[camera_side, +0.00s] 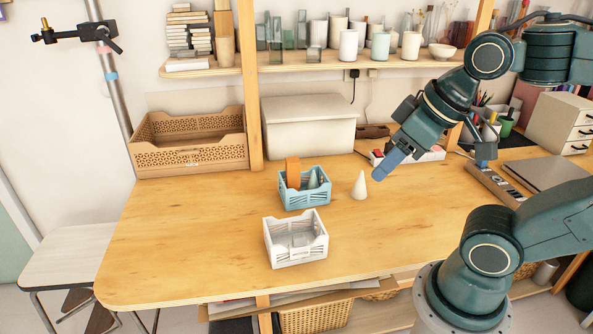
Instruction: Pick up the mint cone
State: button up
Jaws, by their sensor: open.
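A grey-green cone (313,179), the closest match to mint, stands in the light-blue crate (304,198) beside an orange block (293,172). The crate wall hides its lower part. A pale cream cone (360,186) stands upright on the table just right of the blue crate. My gripper (384,168) is open, with its blue finger pointing down and left. In the picture it is above and right of the cream cone and farther right of the grey-green cone. It appears apart from both. The space between the fingers is hard to make out.
A white crate (296,254) stands in front of the blue crate. A lidded cream bin (309,126) and a perforated tan basket (190,158) stand behind. A power strip (428,156) and a grey laptop (541,174) are at the right. The table's left side is clear.

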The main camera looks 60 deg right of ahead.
jog(key=shift+w+r, duration=0.1)
jog(key=n+g+y, duration=0.1)
jog(key=n+g, duration=0.4)
jog(key=n, duration=0.4)
send_over(313, 171)
jog(key=d, duration=0.2)
notch_tip(313, 171, down, 13)
jog(key=shift+a+f, duration=0.2)
jog(key=shift+f, duration=1.2)
jog(key=shift+a+f, duration=0.15)
jog(key=shift+f, duration=1.3)
jog(key=shift+a+f, duration=0.2)
jog(key=shift+f, duration=1.2)
jog(key=shift+a+f, duration=0.15)
jog(key=shift+f, duration=1.15)
jog(key=shift+a+f, duration=0.1)
jog(key=shift+f, duration=1.2)
